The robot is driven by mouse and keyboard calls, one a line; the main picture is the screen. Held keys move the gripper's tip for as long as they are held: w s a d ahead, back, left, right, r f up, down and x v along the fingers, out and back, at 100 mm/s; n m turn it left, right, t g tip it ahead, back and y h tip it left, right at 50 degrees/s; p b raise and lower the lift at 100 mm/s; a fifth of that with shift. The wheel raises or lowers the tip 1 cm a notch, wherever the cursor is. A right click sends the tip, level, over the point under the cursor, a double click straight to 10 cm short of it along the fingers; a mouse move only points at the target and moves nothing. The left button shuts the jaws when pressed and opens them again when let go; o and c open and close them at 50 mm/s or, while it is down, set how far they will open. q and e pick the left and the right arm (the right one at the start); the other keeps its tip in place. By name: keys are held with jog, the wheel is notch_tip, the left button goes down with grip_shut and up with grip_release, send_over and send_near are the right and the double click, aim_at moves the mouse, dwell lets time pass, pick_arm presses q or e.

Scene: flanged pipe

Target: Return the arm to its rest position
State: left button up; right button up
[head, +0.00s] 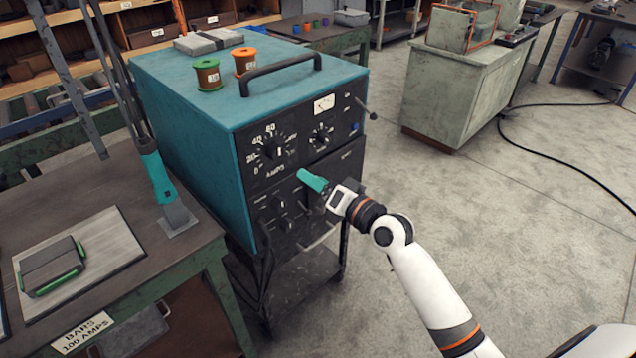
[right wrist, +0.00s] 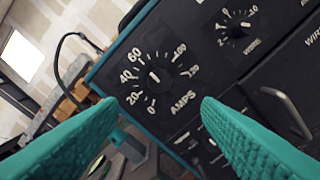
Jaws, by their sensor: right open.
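My right arm reaches in from the lower right in the head view. Its gripper (head: 313,182) has teal fingers and is in front of the dark front panel of a blue welding machine (head: 190,105). In the right wrist view the two teal fingers (right wrist: 160,120) stand wide apart with nothing between them. The AMPS dial (right wrist: 153,78) shows beyond them, apart from the fingertips. The same dial (head: 272,150) is above and left of the gripper in the head view. I cannot tell its exact setting. My left gripper is not in view.
Two wire spools (head: 208,74) sit on the machine. Open floor (head: 510,215) lies to the right; a grey cabinet (head: 460,90) stands behind.

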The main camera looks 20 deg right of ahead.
dwell(0.4)
jog(key=s+d+f+g+h, duration=0.1)
jog(key=s+f+g+h, duration=0.15)
jog(key=f, duration=0.95)
jog(key=s+d+f+n+g+h, duration=0.15)
jog(key=s+f, duration=0.25)
jog(key=f, duration=0.8)
jog(key=s+f+g+h, duration=0.1)
jog(key=s+f+g, duration=0.25)
jog(key=f, duration=0.95)
jog(key=s+a+f+n+g, duration=0.1)
jog(key=s+f+n+g, duration=0.3)
jog(key=s+f, duration=1.35)
jog(key=s+a+f+n+g, duration=0.1)
jog(key=s+f+g, duration=0.1)
jog(key=s, duration=0.9)
jog(key=s+a+f+n+g+h, duration=0.1)
jog(key=s+f+g, duration=0.1)
jog(key=s, duration=0.9)
jog(key=shift+f, duration=0.7)
jog(key=shift+g, duration=0.25)
jog(key=shift+c, duration=0.5)
